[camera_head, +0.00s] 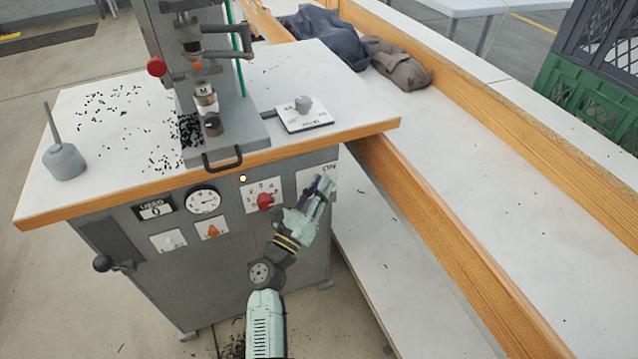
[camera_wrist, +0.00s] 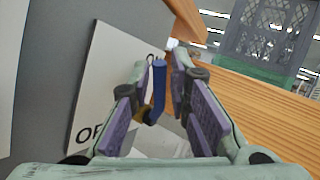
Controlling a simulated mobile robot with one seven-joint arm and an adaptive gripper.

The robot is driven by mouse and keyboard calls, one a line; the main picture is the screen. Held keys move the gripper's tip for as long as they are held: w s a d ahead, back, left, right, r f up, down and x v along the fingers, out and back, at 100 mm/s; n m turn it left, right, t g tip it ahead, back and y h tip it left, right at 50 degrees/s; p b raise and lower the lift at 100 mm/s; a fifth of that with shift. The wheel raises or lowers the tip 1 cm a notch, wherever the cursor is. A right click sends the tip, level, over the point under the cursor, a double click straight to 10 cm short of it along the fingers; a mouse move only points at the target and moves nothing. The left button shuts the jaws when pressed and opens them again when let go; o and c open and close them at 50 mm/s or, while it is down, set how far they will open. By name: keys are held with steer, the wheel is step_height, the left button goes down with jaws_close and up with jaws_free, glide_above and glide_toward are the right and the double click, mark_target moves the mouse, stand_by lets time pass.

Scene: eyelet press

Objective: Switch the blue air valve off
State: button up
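The blue air valve handle (camera_wrist: 159,88) shows in the wrist view as a narrow blue lever in front of a white plate (camera_wrist: 108,75). The start of the word OFF is readable at the plate's lower left. In the head view the plate (camera_head: 306,180) is on the right of the machine's front, with ON at its top right. My gripper (camera_head: 321,186) covers most of that plate and hides the handle there. In the wrist view my gripper's fingers (camera_wrist: 163,72) stand on both sides of the handle, partly open. The handle is close to the left finger, with a small gap to the right finger.
The table's wooden edge (camera_head: 340,137) overhangs the panel just above my gripper. A red knob (camera_head: 265,200) sits left of it, with a gauge (camera_head: 203,200) further left. A wooden rail (camera_head: 440,235) runs along the right. The floor in front is open.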

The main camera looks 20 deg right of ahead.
jaws_close()
stand_by(0.7)
